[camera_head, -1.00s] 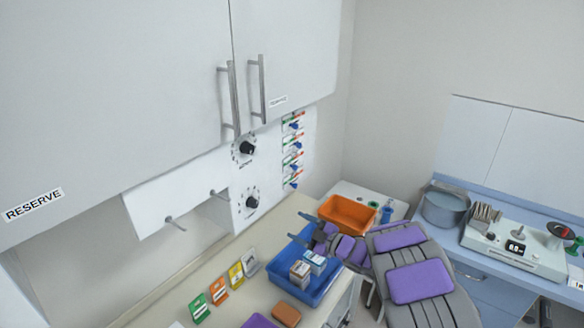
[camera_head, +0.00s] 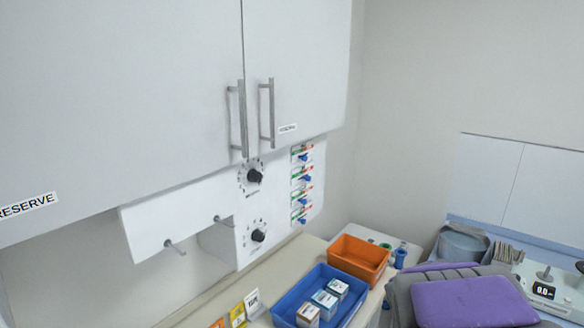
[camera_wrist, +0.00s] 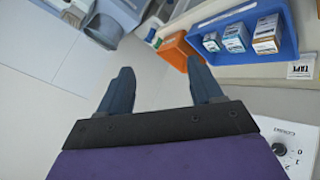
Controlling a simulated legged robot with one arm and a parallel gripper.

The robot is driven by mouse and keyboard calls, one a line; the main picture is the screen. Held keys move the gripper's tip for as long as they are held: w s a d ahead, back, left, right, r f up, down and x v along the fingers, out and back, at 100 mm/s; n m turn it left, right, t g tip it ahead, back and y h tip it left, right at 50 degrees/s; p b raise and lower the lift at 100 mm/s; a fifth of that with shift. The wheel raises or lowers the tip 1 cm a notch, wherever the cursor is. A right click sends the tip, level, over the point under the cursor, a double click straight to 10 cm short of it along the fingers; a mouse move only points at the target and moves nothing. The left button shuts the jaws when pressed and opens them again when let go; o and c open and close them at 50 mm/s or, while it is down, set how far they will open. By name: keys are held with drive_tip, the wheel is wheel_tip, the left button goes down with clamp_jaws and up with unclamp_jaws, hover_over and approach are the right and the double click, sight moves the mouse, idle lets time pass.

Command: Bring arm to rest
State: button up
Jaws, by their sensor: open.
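My gripper (camera_wrist: 158,92) shows in the wrist view with its two dark fingers wide apart and nothing between them. Pale wall or cabinet surface lies behind the fingers. In the head view the gripper's fingers are not visible; my grey and purple arm (camera_head: 475,300) fills the lower right corner. The blue tray (camera_head: 318,272) holds several small boxes, one of them a white and blue box (camera_head: 325,299). The tray also shows at the upper right of the wrist view (camera_wrist: 287,40), apart from the fingers.
An orange bin (camera_head: 357,257) stands behind the tray. White cabinets with bar handles (camera_head: 243,118) hang above the counter. Pegs (camera_head: 174,247) and a dial panel (camera_head: 256,178) are below them.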

drive_tip(key=s+a+f+m+g+y+b, duration=0.1)
drive_tip(key=s+a+f+g, duration=0.1)
drive_tip(key=s, duration=1)
drive_tip(key=s+a+f+m+g+y+b, duration=0.1)
drive_tip(key=s+a+f+g+b, duration=0.1)
drive_tip(key=s+a, duration=0.5)
drive_tip(key=s+a+f+m+g+y+b, duration=0.1)
drive_tip(key=s+a+f+g+y, duration=0.1)
drive_tip(key=s, duration=1.5)
drive_tip(key=a+f+g, duration=0.1)
drive_tip(key=a+g, duration=0.1)
drive_tip(key=g, duration=0.1)
drive_tip(key=shift+a+f+g+b, duration=0.25)
drive_tip(key=shift+g+b, duration=0.05)
drive_tip(key=shift+b, duration=0.1)
